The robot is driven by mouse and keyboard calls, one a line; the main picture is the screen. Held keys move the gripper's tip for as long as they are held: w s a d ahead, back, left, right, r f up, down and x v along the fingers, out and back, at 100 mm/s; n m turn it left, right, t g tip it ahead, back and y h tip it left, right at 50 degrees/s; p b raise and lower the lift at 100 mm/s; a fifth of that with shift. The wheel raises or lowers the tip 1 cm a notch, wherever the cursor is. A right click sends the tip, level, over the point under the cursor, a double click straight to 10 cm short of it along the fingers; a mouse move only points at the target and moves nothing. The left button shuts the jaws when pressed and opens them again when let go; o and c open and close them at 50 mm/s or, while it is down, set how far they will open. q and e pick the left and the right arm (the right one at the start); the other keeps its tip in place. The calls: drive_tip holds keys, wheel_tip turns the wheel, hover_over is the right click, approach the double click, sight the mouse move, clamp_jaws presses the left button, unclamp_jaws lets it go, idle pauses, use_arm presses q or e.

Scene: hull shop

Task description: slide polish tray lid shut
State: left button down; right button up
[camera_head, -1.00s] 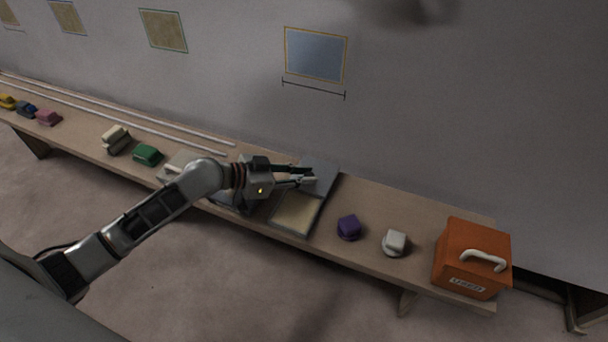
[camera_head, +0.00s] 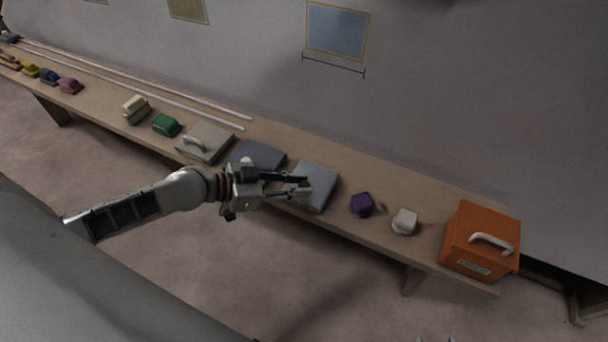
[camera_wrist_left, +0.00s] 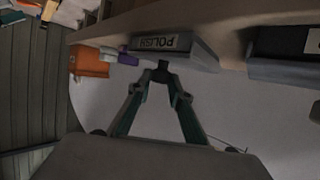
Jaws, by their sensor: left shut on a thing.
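The polish tray (camera_wrist_left: 190,50) shows its "POLISH" label in the left wrist view. In the head view its grey lid (camera_head: 318,178) lies over the tray, and no tan interior shows. My left gripper (camera_head: 302,187) reaches in from the left at the lid's near-left side. In the left wrist view its fingertips (camera_wrist_left: 160,72) are closed together at the labelled side, on a small dark part that looks like the lid's handle. The fingers hide most of that part. I cannot tell whether a thin gap remains. My right gripper is out of view.
A dark grey tray (camera_head: 262,153) and a grey-green case (camera_head: 208,138) stand to the left on the bench. A purple block (camera_head: 361,204), a white block (camera_head: 404,221) and an orange box (camera_head: 481,242) stand to the right. A wall rises behind the bench.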

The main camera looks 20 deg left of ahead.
use_arm(q)
drive_tip(key=shift+s+d+f, duration=0.1)
drive_tip(key=shift+s, duration=0.1)
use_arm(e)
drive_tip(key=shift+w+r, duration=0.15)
use_arm(q)
drive_tip(key=c, duration=1.8)
unclamp_jaws()
drive_tip(key=shift+s, duration=0.1)
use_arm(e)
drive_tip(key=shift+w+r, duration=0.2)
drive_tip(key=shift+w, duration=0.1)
use_arm(q)
drive_tip(key=shift+s+a+r, duration=0.2)
drive_tip(key=shift+a+r, duration=0.05)
drive_tip(key=shift+a, duration=0.2)
drive_tip(key=shift+v, duration=5.55)
